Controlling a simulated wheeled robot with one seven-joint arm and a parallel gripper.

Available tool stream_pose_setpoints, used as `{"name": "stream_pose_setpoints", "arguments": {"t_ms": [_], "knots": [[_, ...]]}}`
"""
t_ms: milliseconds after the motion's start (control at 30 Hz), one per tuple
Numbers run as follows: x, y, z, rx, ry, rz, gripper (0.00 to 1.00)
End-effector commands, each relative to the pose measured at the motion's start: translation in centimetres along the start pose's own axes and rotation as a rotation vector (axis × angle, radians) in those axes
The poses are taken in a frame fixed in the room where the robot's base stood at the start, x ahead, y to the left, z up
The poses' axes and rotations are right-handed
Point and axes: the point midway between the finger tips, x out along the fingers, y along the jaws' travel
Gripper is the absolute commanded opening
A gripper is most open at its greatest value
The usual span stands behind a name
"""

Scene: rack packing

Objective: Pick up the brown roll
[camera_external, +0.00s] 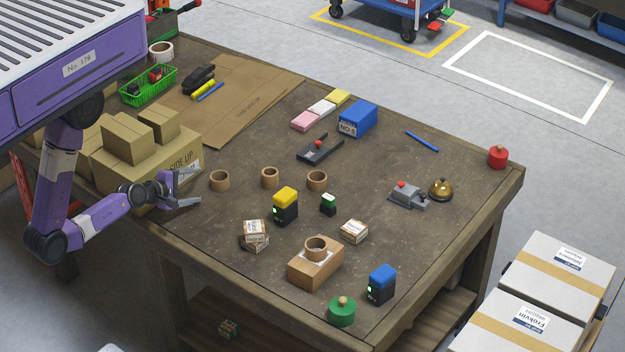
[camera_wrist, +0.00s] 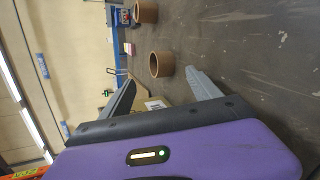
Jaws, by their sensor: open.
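Several brown rolls are in the external view. Three stand in a loose row on the table: a left one (camera_external: 219,184), a middle one (camera_external: 270,181) and a right one (camera_external: 317,185). Another roll (camera_external: 316,253) sits on a brown box (camera_external: 312,272) near the table's front edge. My gripper (camera_external: 198,188) is open and empty, low over the left table edge, pointing at the left roll with a small gap. In the wrist view my gripper (camera_wrist: 160,75) has its fingers spread, with a nearby roll (camera_wrist: 161,64) just beyond the fingertips and another roll (camera_wrist: 145,11) farther off.
A stack of cardboard boxes (camera_external: 140,150) stands close behind my gripper. Small labelled boxes (camera_external: 254,235) lie in front. The table (camera_external: 380,230) is partly clear around these.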

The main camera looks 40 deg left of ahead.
Motion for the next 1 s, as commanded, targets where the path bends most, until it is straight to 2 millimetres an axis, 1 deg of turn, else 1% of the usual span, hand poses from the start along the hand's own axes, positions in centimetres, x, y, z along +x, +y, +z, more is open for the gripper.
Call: {"name": "stream_pose_setpoints", "arguments": {"t_ms": [33,133,233,300,400,433,500,600,767,1000], "knots": [[2.0,0.6,0.2,-0.105,-0.017,-0.002,0.72],[5.2,1.4,0.9,-0.319,-0.052,-0.024,0.72],[8.5,2.0,2.1,-0.526,-0.095,-0.061,0.72],[10.9,2.2,3.5,-0.666,-0.132,-0.103,0.72],[14.0,2.5,5.8,-0.847,-0.183,-0.179,0.72],[14.7,2.7,6.4,-0.892,-0.197,-0.203,0.72],[16.0,3.1,7.7,-0.976,-0.221,-0.250,0.72],[17.1,3.4,8.9,-1.053,-0.241,-0.297,0.72],[17.9,3.7,9.8,-1.100,-0.252,-0.328,0.72],[20.1,3.3,10.7,-1.099,-0.252,-0.330,0.72]]}}
